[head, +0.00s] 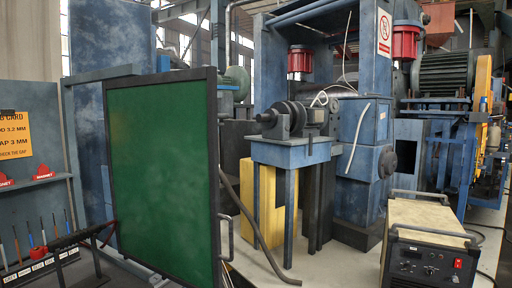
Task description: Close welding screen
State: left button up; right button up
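The welding screen (160,175) is a dark green panel in a black frame, standing upright left of the middle in the head view. It looks turned at an angle, with its right edge nearest to me. A grey bar handle (231,238) sticks out low at its right edge. A blue post and top rail (98,77) stand at its left edge. The bottom of the screen is cut off by the picture. Neither of my grippers shows in this view.
A tool rack (45,262) stands at the lower left, below a yellow card (14,135). A welding power unit (432,245) stands at the lower right. Blue machinery (365,135) and a small blue table (292,150) fill the back.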

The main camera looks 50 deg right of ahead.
aim_at(161, 129)
jog(key=z, duration=1.3)
